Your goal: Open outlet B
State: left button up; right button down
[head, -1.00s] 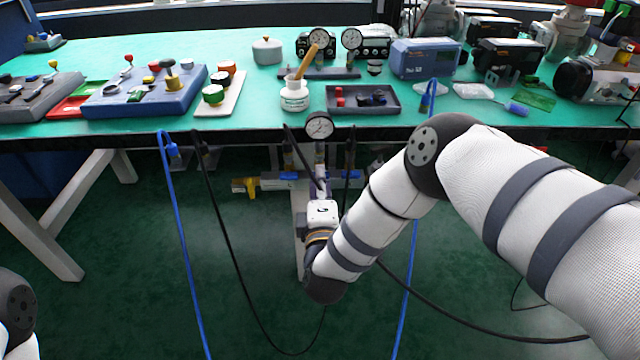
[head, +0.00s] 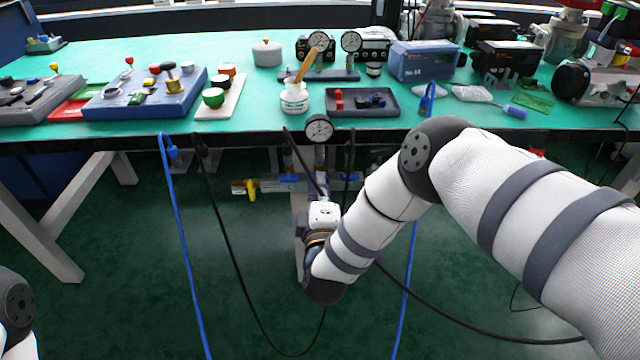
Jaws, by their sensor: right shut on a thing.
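A valve manifold (head: 268,184) runs level under the front edge of the bench. A yellow handle (head: 249,189) hangs at its left end, and a blue handle (head: 290,177) lies along the pipe above a "C" mark. Another blue handle (head: 354,177) shows to the right. My right gripper (head: 323,182) reaches away from me to the manifold's middle, below the round gauge (head: 319,128). It is shut on a valve handle there, mostly hidden by the gripper. I cannot read a B mark. My left gripper is out of view; only part of my left arm shows.
The green bench (head: 250,134) overhangs the manifold. A blue hose (head: 176,230) and a black hose (head: 232,260) hang left of my right arm. Another blue hose (head: 408,270) hangs to its right. The floor in front is free at left.

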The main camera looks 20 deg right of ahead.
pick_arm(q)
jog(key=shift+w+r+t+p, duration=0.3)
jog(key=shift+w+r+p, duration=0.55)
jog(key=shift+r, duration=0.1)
pick_arm(e)
jog(key=shift+m, duration=8.2)
jog(key=c, duration=1.7)
grip_release()
